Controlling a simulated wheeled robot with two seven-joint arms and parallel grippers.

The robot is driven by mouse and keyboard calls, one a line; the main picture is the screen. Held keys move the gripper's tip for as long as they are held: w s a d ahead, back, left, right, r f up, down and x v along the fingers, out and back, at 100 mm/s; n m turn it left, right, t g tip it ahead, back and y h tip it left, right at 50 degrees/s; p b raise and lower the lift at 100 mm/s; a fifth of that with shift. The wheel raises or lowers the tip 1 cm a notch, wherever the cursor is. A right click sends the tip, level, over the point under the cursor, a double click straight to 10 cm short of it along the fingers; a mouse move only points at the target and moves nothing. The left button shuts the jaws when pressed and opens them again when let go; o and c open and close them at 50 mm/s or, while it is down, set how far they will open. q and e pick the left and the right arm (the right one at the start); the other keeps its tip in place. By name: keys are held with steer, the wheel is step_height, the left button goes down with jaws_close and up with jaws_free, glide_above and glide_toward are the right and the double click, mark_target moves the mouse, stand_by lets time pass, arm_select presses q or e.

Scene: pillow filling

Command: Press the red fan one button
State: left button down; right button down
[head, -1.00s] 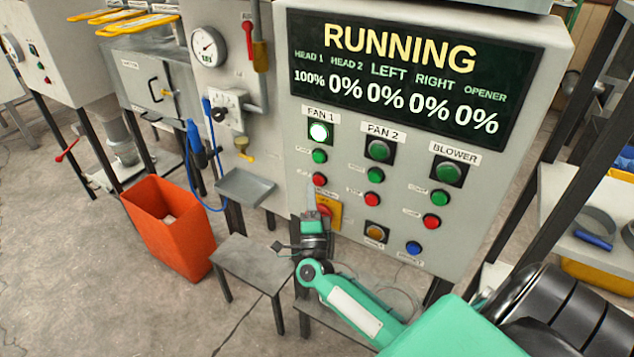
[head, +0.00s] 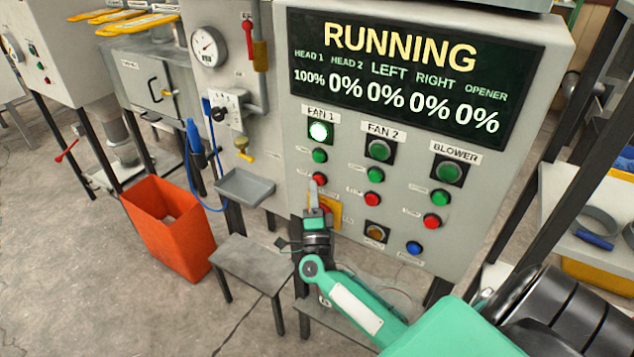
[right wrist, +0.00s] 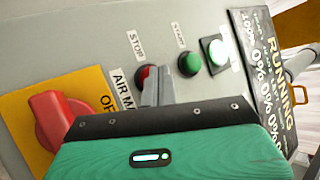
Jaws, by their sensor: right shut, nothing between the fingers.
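The red fan one button (head: 319,179) is on the grey control panel, below the green fan one button (head: 320,156) and the lit fan one lamp (head: 318,131). My right gripper (head: 312,186) is shut and empty, its fingertips close to the red button's lower left in the head view. In the right wrist view, the shut fingers (right wrist: 161,84) cover part of the red button (right wrist: 147,80), labelled STOP. I cannot tell whether they touch it. The display (head: 415,85) reads RUNNING, with 100% under HEAD 1. My left gripper is not in view.
A red rotary knob on a yellow plate (right wrist: 95,80) lies close beside my right gripper. Fan two and blower buttons (head: 432,221) are to the right. A small metal tray (head: 245,187), grey table (head: 252,262) and orange bin (head: 170,250) stand to the left.

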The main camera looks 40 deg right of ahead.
steer(key=shift+w+d, duration=0.15)
steer(key=shift+d, duration=0.2)
stand_by(0.6)
steer(key=shift+s+a, duration=0.35)
steer(key=shift+a, duration=0.55)
steer(key=a, duration=0.1)
steer(key=s+a, duration=0.1)
steer(key=a, duration=0.1)
steer(key=s+a, duration=0.1)
steer(key=shift+a+p, duration=0.3)
steer(key=shift+f, duration=0.1)
stand_by(0.4)
